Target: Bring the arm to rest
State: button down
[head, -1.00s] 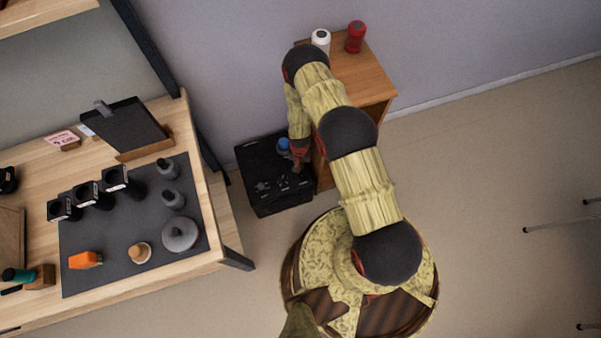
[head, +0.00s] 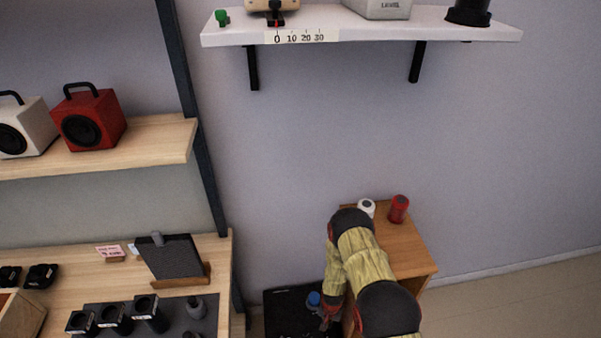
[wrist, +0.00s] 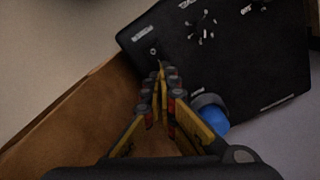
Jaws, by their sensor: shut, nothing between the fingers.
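My arm reaches forward and down in the head view, over the low black box on the floor. My gripper (head: 326,322) hangs low beside the wooden cabinet. In the wrist view my gripper (wrist: 161,68) is shut with its fingertips together and nothing held. It points at the top of the black box (wrist: 240,60), which bears white markings. A blue round thing (wrist: 213,118) is close to the right finger; it also shows in the head view (head: 313,298). I cannot tell whether the fingertips touch the box.
The wooden cabinet (head: 410,250) stands right beside my arm, with a white can (head: 367,207) and a red can (head: 399,208) on top. The bench (head: 75,265) is at left, with a clipboard stand (head: 172,260). A white wall shelf (head: 360,32) is above.

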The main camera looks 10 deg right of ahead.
jog(key=s+r+n+g, duration=0.2)
jog(key=s+r+g, duration=0.2)
jog(key=s, duration=0.6)
notch_tip(320, 180, up, 37)
jog(key=n, duration=0.3)
jog(key=s+r+t, duration=0.3)
jog(key=s+r, duration=0.1)
jog(key=r, duration=0.7)
jog(key=s+r+t, duration=0.3)
jog(key=r, duration=0.7)
jog(key=s+r+n+t, duration=0.1)
jog(key=s+r+t, duration=0.2)
jog(key=r, duration=0.8)
jog(key=shift+s+r+t, duration=0.3)
jog(key=shift+s+r, duration=0.05)
jog(key=shift+s, duration=0.45)
